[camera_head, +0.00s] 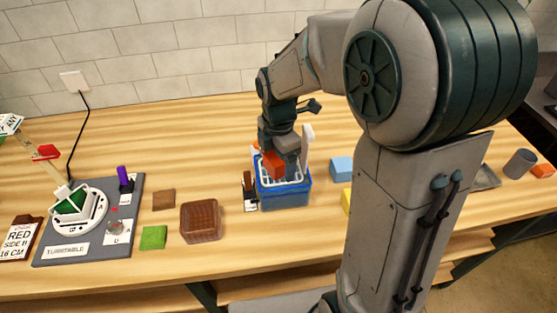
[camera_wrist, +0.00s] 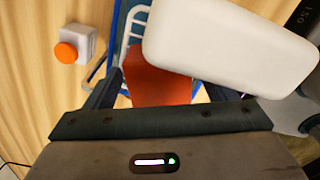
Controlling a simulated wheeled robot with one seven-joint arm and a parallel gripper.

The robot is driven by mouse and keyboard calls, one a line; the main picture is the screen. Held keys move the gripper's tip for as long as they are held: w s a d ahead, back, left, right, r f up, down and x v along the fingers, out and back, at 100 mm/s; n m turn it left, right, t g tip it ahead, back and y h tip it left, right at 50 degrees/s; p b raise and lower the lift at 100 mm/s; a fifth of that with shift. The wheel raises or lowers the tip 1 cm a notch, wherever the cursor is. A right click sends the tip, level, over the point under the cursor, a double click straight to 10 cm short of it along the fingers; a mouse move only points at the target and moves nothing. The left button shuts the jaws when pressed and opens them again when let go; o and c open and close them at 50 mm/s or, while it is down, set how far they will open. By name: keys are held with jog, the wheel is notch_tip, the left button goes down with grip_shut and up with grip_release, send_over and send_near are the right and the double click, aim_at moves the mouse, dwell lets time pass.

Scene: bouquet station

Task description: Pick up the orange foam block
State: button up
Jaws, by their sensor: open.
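An orange-red block (camera_head: 274,163) shows at the blue basket (camera_head: 286,195), below my wrist. In the wrist view the same block (camera_wrist: 155,80) lies between the two fingers of my gripper (camera_wrist: 160,92). My gripper is open and reaches down at the basket (camera_head: 283,172). Contact between fingers and block cannot be made out. The fingers partly hide the basket's inside.
A large white rounded thing (camera_wrist: 230,45) stands close beside the block and covers part of it. A white item with an orange cap (camera_wrist: 75,45) is outside the basket. A light blue block (camera_head: 341,168) is right of the basket; a brown woven basket (camera_head: 200,221) is left.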

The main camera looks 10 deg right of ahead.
jog(key=c, duration=1.2)
jog(key=shift+c, duration=0.2)
